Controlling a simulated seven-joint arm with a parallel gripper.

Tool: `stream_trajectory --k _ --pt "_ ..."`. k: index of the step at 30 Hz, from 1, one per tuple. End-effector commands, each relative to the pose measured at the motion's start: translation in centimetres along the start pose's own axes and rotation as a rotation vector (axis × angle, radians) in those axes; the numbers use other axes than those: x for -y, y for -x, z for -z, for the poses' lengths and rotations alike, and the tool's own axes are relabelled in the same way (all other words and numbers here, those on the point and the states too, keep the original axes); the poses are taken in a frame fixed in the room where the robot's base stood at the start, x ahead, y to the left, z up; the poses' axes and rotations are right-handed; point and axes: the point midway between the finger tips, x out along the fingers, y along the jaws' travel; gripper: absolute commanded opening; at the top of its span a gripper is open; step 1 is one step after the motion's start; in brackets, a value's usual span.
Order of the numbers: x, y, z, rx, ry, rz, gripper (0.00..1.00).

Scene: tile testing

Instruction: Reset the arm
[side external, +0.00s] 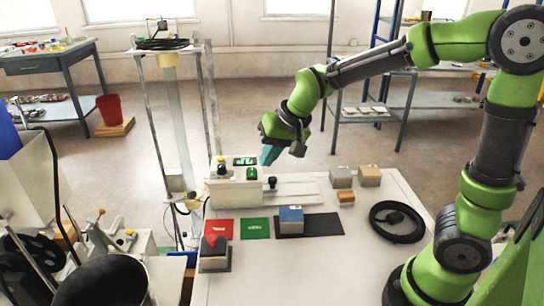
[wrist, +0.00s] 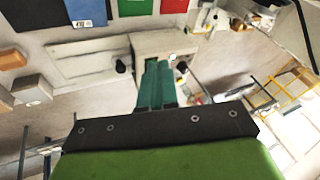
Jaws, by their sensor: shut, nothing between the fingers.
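My green arm reaches in from the right, and my gripper (side external: 268,155) hangs above the back edge of the white table (side external: 330,270). Its teal fingers are together with nothing between them. In the wrist view the fingers of my gripper (wrist: 158,68) point toward a pale machine box (wrist: 165,43) and appear closed side by side. In the side view that machine (side external: 232,193) with green buttons stands below and left of the fingers, apart from them.
A red mat (side external: 219,229), a green mat (side external: 255,228) and a black mat (side external: 325,224) bearing a blue-topped block (side external: 291,220) lie in front. A red-topped block (side external: 214,254) stands front left.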

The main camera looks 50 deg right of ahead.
Motion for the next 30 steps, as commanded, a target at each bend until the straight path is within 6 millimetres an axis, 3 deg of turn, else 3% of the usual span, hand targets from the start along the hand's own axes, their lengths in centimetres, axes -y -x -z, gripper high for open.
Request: stream_trajectory --k 1,6,12,19,30 --pt "-0.5 2.0 -1.8 0.01 0.027 0.023 0.0" --pt "-2.6 6.7 -7.6 0.025 0.133 0.07 0.0" --pt "-4.6 9.8 -11.7 -0.036 0.189 0.097 0.0" --pt "-4.9 11.7 -11.8 -0.125 0.189 0.12 0.0" --pt "-4.9 11.8 -11.6 -0.128 0.183 0.12 0.0"
